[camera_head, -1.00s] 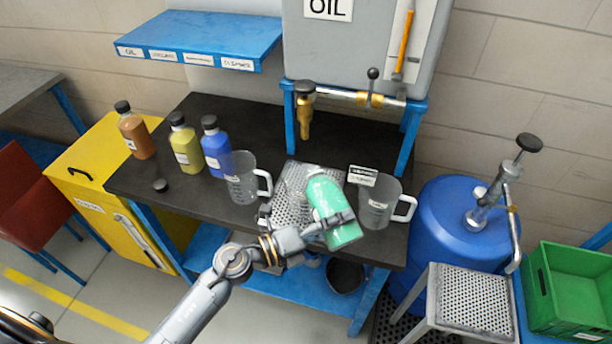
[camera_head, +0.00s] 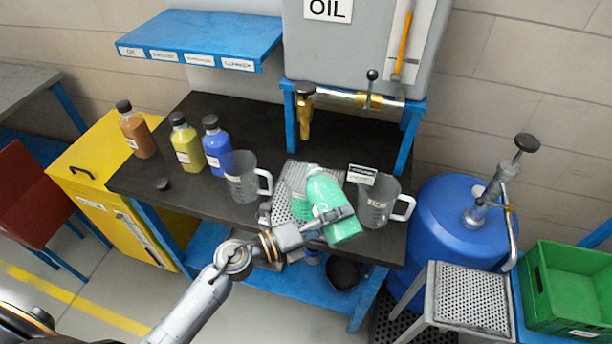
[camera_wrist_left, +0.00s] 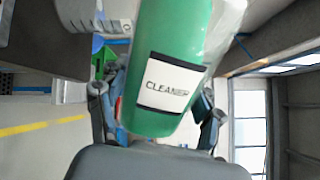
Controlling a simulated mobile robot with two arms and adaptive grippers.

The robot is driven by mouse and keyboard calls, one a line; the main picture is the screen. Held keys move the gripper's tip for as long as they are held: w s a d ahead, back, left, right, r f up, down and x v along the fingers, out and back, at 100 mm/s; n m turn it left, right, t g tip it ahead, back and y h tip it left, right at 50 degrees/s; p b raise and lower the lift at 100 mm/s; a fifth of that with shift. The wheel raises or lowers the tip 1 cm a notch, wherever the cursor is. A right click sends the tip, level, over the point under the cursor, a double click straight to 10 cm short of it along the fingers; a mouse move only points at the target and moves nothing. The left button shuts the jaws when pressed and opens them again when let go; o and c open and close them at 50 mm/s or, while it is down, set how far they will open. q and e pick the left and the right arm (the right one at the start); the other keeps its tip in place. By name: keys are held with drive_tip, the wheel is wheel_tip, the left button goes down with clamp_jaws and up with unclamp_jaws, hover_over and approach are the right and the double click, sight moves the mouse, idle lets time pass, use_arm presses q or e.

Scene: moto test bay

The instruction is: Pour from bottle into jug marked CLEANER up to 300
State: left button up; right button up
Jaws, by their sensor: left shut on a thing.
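My left gripper (camera_head: 328,222) is shut on a green bottle (camera_head: 324,188) and holds it tilted above the front of the bench. The left wrist view shows the bottle with a white label reading CLEANER (camera_wrist_left: 173,82). Its mouth is not clearly visible. A clear jug (camera_head: 378,204) stands close to the right of the bottle, with a small sign (camera_head: 361,175) at its back; the lettering is too small to read. A second clear jug (camera_head: 241,184) stands to the left. I cannot make out liquid in either jug. My right gripper is not in view.
A perforated metal plate (camera_head: 281,208) lies between the jugs. Brown (camera_head: 137,134), yellow (camera_head: 186,148) and blue (camera_head: 217,152) bottles stand at left, near a loose black cap (camera_head: 162,184). The OIL tank's brass tap (camera_head: 305,118) overhangs the back. A blue drum (camera_head: 455,225) stands right.

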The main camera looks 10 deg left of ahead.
sight(329, 203)
use_arm(q)
drive_tip(key=shift+w+a+r+n+p, duration=0.15)
drive_tip(key=shift+r+n+p, duration=0.15)
drive_tip(key=shift+r+p, duration=0.25)
drive_tip(key=shift+w+a+r+n+p, duration=0.15)
drive_tip(key=shift+r+n+p, duration=0.15)
drive_tip(key=shift+p, duration=0.45)
idle(2.0)
drive_tip(key=shift+r+n+p, duration=0.15)
drive_tip(key=shift+n+p, duration=0.65)
drive_tip(key=shift+p, duration=0.1)
idle(3.8)
